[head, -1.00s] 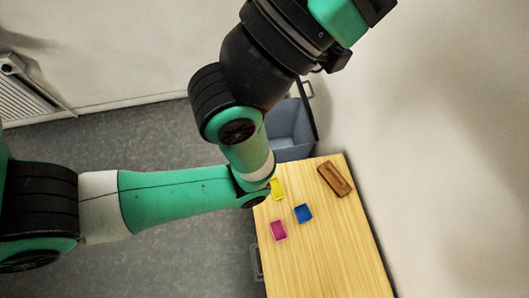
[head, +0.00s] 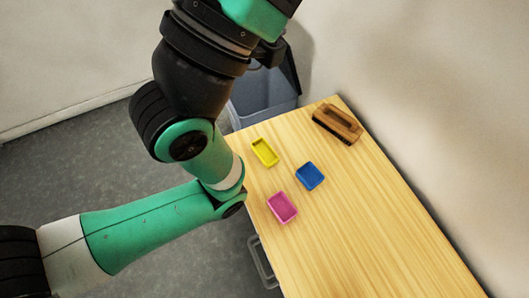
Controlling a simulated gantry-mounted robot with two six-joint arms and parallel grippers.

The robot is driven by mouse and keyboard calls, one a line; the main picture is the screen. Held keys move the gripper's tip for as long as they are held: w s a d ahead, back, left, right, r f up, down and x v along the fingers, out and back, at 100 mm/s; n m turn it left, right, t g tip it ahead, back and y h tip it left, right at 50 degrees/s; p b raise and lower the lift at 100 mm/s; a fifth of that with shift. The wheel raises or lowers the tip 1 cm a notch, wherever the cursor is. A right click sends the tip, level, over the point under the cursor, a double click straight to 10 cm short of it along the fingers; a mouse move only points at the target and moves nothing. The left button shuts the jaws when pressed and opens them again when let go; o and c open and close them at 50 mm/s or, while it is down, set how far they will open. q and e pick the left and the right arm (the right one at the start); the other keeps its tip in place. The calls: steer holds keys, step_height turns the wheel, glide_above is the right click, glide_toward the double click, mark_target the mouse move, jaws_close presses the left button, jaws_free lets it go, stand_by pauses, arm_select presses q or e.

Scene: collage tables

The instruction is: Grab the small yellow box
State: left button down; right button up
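The small yellow box (head: 265,152) is a shallow open-topped tray. It lies on the wooden table (head: 350,225) near its far left edge, fully visible and with nothing touching it. My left arm comes in from the left, bends beside the table's left edge and rises to the top of the picture. No fingertips of my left gripper can be made out in view. My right gripper is not in view.
A pink box (head: 282,207) and a blue box (head: 310,176) lie near the yellow one. A brown wooden brush (head: 337,124) lies at the table's far right edge. A grey bin (head: 265,96) stands behind the table. The table's near part is clear.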

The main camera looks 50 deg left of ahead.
arm_select(q)
steer(key=shift+c, duration=0.7)
jaws_free()
